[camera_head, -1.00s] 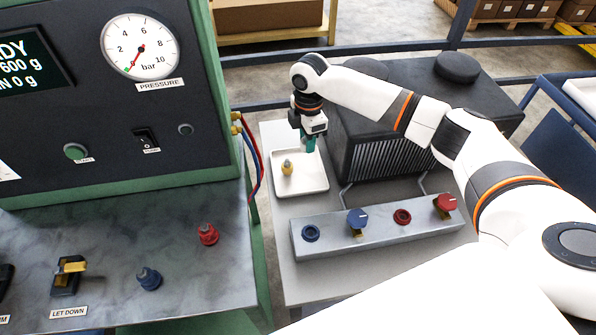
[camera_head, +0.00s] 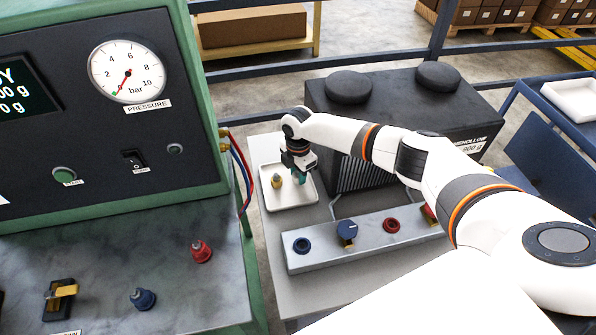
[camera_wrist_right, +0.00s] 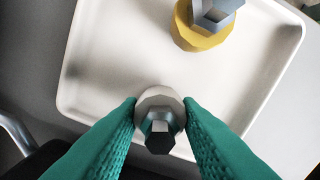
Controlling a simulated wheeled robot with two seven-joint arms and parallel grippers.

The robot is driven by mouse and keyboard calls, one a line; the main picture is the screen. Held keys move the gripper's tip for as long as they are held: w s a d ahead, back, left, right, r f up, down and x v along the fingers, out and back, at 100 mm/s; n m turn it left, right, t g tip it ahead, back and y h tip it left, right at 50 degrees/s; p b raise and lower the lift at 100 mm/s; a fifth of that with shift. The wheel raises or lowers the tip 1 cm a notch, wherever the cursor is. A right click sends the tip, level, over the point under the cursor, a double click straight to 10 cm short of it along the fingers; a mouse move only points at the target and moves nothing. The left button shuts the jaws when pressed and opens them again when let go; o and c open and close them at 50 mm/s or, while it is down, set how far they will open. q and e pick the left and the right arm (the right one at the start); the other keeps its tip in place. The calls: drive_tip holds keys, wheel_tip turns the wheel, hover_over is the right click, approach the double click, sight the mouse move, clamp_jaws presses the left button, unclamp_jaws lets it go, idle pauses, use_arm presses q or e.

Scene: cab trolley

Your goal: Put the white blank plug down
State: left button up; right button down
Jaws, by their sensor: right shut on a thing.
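The white blank plug (camera_wrist_right: 160,98), with a dark hexagonal end, sits between the green fingers of my right gripper (camera_wrist_right: 160,112). In the head view my right gripper (camera_head: 301,177) is low over the right part of the white tray (camera_head: 284,201), and its fingers hide the plug. The tray's floor (camera_wrist_right: 120,60) lies behind the plug in the right wrist view. I cannot tell whether the plug touches it. A yellow plug with a grey top (camera_head: 276,181) stands in the tray, apart from the held one; it also shows in the right wrist view (camera_wrist_right: 203,28). My left gripper is not in view.
A metal block (camera_head: 366,238) with blue and red fittings lies in front of the tray. A black ribbed box (camera_head: 400,100) stands to the right. The green-framed console (camera_head: 90,110) with hoses is at the left.

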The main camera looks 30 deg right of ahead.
drive_tip(key=shift+f, duration=0.2)
drive_tip(key=c, duration=1.1)
unclamp_jaws()
drive_tip(key=shift+o, duration=0.2)
drive_tip(key=shift+r, duration=0.1)
drive_tip(key=shift+r, duration=0.6)
wheel_tip(320, 180, up, 11)
drive_tip(key=b, duration=0.1)
